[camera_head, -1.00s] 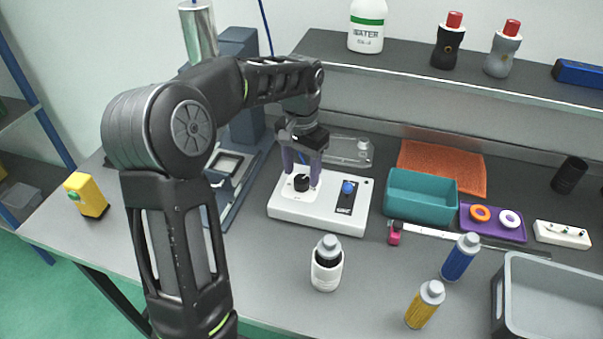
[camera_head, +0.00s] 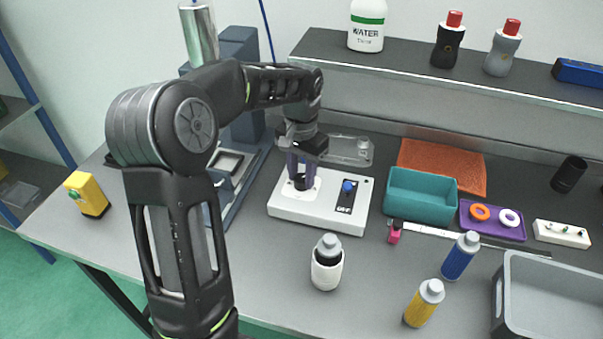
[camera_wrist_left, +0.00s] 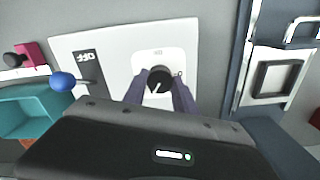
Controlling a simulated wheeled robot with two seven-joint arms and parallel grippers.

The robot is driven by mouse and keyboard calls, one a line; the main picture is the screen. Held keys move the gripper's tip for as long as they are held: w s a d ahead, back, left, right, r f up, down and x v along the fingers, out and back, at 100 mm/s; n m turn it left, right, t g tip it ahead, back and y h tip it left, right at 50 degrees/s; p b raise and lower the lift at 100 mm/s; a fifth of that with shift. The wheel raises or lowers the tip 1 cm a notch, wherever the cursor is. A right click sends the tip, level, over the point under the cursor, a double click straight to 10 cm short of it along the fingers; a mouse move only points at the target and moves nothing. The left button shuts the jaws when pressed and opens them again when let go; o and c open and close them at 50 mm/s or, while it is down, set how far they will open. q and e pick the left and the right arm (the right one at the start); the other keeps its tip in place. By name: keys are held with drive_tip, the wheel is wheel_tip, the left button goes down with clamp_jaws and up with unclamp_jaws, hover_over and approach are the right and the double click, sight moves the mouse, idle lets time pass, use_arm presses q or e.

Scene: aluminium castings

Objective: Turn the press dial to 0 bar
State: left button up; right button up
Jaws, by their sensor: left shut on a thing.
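The press dial is a black knob (camera_wrist_left: 160,80) with a white pointer line, on a white plate of the white control box (camera_head: 290,210). In the head view the knob (camera_head: 300,182) is partly hidden by my fingers. My left gripper (camera_head: 301,180) points down over the box and is shut on the knob, one finger on each side. In the left wrist view the fingers (camera_wrist_left: 160,92) flank the knob. The dial's scale marks are too small to read. The box also carries a blue-knobbed lever (camera_head: 347,187) on a black panel reading OFF. My right gripper is out of view.
A teal bin (camera_head: 420,196) and a purple tray (camera_head: 493,221) with two rings lie right of the box. A white bottle (camera_head: 327,265) stands in front. The blue press frame (camera_head: 240,130) rises behind left. A clear lidded case (camera_head: 350,150) lies behind.

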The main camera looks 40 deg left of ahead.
use_arm(q)
clamp_jaws()
drive_tip(key=shift+n, duration=0.4)
drive_tip(key=n, duration=1.1)
drive_tip(key=shift+w+n, duration=0.1)
drive_tip(key=shift+n, duration=0.3)
drive_tip(key=n, duration=0.6)
drive_tip(key=shift+r+p, duration=0.1)
drive_tip(key=shift+p, duration=0.25)
drive_tip(key=n+p, duration=0.1)
drive_tip(key=n, duration=0.5)
